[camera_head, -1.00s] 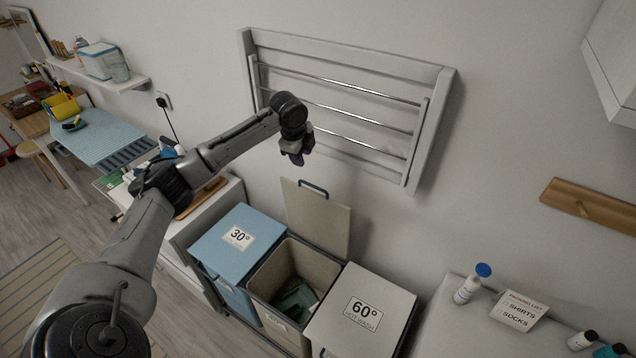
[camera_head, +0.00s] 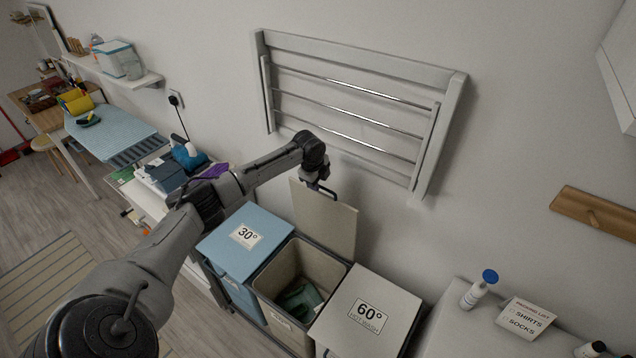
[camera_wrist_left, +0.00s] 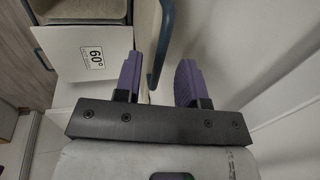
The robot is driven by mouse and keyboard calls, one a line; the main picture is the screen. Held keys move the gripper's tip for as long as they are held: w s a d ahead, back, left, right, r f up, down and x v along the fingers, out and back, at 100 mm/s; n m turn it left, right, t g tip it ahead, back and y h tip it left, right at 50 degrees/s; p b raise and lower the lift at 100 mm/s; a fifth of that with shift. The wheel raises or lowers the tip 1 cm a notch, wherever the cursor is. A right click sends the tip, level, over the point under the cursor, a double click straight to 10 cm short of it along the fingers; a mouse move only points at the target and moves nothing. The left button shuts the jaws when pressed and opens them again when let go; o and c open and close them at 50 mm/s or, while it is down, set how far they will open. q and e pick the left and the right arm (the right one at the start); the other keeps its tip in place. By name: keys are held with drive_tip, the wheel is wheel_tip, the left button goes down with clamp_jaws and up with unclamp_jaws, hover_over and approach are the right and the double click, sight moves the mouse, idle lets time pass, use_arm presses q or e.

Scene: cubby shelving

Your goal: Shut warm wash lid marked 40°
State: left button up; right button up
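The middle hamper's beige lid (camera_head: 325,218) stands open, upright against the wall. A dark handle (camera_head: 332,193) is at its top edge, and no 40° mark is readable. The open middle bin (camera_head: 272,284) holds green cloth (camera_head: 300,299). My left gripper (camera_head: 318,185) is above the lid's top edge, by the handle. In the left wrist view my purple fingers (camera_wrist_left: 159,82) are spread apart. The handle (camera_wrist_left: 157,45) shows between them, nearer the left finger; contact cannot be told. My right gripper is not in view.
A blue 30° lid (camera_head: 240,240) is shut on the left, and a pale 60° lid (camera_head: 367,312) is shut on the right. A wall drying rack (camera_head: 360,57) hangs above. A bottle (camera_head: 477,290) and list sign (camera_head: 524,318) stand at right.

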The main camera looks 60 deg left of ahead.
use_arm(q)
drive_tip(key=shift+w+f, duration=0.2)
drive_tip(key=shift+f, duration=0.45)
drive_tip(key=shift+c, duration=0.4)
clamp_jaws()
